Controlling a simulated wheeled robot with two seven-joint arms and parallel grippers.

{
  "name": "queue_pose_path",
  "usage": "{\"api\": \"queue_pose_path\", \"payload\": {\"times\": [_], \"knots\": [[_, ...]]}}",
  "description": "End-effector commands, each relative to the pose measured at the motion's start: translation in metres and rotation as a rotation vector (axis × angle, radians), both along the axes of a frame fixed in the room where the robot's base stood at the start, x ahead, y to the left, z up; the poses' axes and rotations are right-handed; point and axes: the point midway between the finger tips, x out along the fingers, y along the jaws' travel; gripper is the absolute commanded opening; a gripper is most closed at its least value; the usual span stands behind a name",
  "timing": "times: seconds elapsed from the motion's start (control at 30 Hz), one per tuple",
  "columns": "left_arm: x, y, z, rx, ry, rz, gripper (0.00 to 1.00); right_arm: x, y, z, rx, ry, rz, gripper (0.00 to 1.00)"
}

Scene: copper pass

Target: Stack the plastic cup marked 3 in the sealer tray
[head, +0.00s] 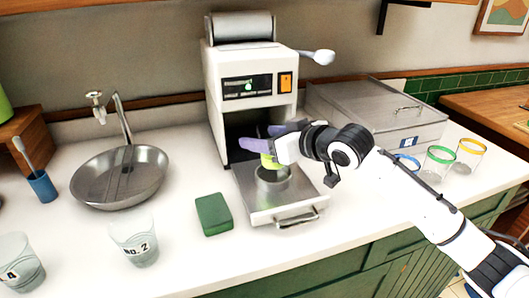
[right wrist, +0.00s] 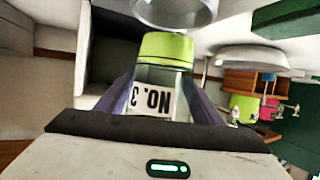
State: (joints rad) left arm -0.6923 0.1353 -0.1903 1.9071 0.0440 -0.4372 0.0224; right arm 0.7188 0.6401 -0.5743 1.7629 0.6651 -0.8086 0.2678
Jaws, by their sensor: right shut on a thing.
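My right gripper (head: 262,145), with purple fingers, is shut on the plastic cup marked 3. In the right wrist view the clear cup (right wrist: 160,78) shows a white "NO. 3" label, upside down in the picture, and a bright green band at the end away from my palm. In the head view only a green part (head: 268,161) of it shows below the fingers. It is just above the metal ring (head: 272,185) of the sealer tray (head: 245,195); I cannot tell whether they touch. The tray is pulled out of the white sealer (head: 222,85). My left gripper is not in view.
Cups marked 2 (head: 134,240) and 4 (head: 20,262) stand at the front left. A green block (head: 213,215) lies left of the tray. A round metal basin (head: 118,180) is further left. A lidded steel box (head: 370,105) and several rimmed cups (head: 438,160) are at the right.

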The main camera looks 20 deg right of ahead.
Motion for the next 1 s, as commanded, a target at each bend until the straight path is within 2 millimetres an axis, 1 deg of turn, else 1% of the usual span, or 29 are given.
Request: {"api": "queue_pose_path", "payload": {"times": [0.17,0.23,0.33,0.6,0.83,0.87,0.93,0.97,1.0], "knots": [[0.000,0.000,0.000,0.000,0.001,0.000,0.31,-0.001,0.001,-0.016,-0.001,0.002,0.001,0.34],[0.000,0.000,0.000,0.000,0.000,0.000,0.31,-0.001,0.001,-0.027,0.000,0.004,0.001,0.34],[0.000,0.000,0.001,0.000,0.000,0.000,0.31,0.000,0.000,-0.038,-0.001,0.002,0.000,0.34],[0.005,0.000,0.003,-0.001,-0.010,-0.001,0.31,0.000,0.000,-0.039,0.000,-0.001,0.001,0.34],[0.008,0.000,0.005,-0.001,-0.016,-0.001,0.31,0.000,0.000,-0.045,0.000,0.000,0.001,0.34],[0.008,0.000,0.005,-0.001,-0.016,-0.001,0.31,0.000,0.000,-0.046,0.000,0.000,0.001,0.64],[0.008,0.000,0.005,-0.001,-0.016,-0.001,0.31,0.000,0.000,-0.045,-0.001,0.000,0.001,0.76],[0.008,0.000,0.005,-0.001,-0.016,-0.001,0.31,0.000,0.000,-0.045,-0.001,0.000,0.001,0.80],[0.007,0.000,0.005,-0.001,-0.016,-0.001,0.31,0.000,0.000,-0.045,-0.001,0.000,0.001,0.80]]}}
